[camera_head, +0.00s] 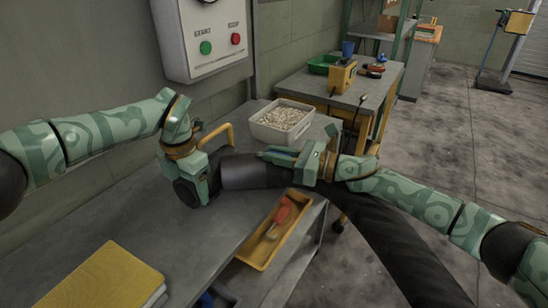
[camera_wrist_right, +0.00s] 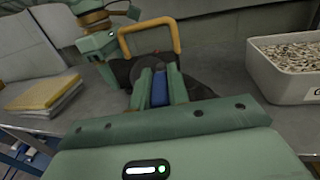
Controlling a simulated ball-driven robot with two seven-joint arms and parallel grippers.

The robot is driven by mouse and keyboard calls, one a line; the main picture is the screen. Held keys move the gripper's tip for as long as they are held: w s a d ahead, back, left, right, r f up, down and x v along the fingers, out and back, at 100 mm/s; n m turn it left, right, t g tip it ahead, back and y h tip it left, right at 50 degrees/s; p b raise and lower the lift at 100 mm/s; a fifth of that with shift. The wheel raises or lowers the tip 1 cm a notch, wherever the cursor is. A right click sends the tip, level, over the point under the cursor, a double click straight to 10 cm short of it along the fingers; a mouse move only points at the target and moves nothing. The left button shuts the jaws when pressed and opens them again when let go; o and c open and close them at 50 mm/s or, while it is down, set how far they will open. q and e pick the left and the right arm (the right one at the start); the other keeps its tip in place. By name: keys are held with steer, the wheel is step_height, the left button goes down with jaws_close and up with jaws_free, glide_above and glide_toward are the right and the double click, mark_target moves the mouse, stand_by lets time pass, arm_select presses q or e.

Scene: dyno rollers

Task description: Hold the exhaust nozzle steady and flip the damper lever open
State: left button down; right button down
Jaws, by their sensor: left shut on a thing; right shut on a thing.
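The exhaust nozzle (camera_head: 243,172) is a dark cylinder lying over the grey bench, with a thick black hose running off to the lower right. A yellow-orange handle (camera_head: 220,131) arches over it and also shows in the right wrist view (camera_wrist_right: 150,36). My left gripper (camera_head: 199,168) is shut at the handle's left end; its fingertips are hard to make out. My right gripper (camera_head: 306,160) is above the nozzle's hose side. In the wrist view its fingers (camera_wrist_right: 159,88) are shut on a blue piece, which looks like the damper lever (camera_wrist_right: 159,90). The head view hides this lever.
A white bin of pellets (camera_head: 262,127) stands just behind the nozzle. A yellow tray (camera_head: 258,250) with a red-handled tool (camera_head: 281,214) is in front. A yellow book-like stack (camera_head: 105,277) lies front left. A control box (camera_head: 205,40) hangs on the wall.

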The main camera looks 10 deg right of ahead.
steer(key=n+g, duration=0.1)
steer(key=g, duration=0.1)
steer(key=w+n+g+y, duration=0.1)
steer(key=n+g+y, duration=0.1)
steer(key=g, duration=0.1)
steer(key=shift+w+d+n+g, duration=0.3)
steer(key=shift+w+n, duration=0.1)
stand_by(0.3)
steer(key=c, duration=1.3)
jaws_free()
steer(key=shift+c, duration=0.2)
steer(key=shift+s, duration=0.1)
steer(key=s+d, duration=0.1)
steer(key=d, duration=1.1)
steer(key=shift+s, duration=0.2)
